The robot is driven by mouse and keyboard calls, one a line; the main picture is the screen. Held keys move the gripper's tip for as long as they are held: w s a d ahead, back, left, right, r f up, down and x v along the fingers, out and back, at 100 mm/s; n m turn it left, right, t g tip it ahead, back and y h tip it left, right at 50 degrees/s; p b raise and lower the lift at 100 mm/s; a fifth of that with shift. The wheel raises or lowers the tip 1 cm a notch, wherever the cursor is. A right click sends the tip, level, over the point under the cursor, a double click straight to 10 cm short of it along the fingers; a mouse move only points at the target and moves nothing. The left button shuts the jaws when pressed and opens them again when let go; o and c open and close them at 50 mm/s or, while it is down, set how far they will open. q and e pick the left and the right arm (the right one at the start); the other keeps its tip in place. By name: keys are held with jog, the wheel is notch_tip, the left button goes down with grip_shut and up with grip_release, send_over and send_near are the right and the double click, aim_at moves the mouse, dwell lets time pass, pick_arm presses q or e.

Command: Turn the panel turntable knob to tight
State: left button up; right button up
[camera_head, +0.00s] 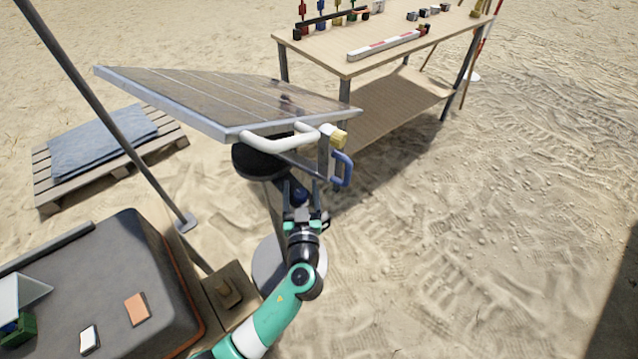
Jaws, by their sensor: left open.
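The solar panel (215,100) is tilted, mounted above a black round turntable (258,160) on a stand. A white bar handle (275,143) runs along its near edge. A yellow block (339,139) and a blue loop handle (345,170) sit at its near right corner. My left gripper (301,190) is open below that corner, in front of the stand. A small dark blue rounded part (300,196) shows between its fingers; it looks like the turntable knob, but I cannot tell whether the fingers touch it. The knob's marking is not readable. My right gripper is out of view.
A wooden table (345,62) with tools and a red-white scale bar (385,45) stands behind. A pallet with a blue-grey cloth (95,140) lies left. A dark case (110,270) and a slanting pole (105,120) are near left. Sand to the right is clear.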

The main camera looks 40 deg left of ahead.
pick_arm(q)
jog(key=shift+x, duration=0.9)
jog(key=shift+s, duration=0.15)
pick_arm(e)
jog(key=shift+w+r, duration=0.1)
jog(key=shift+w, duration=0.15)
pick_arm(q)
grip_shut()
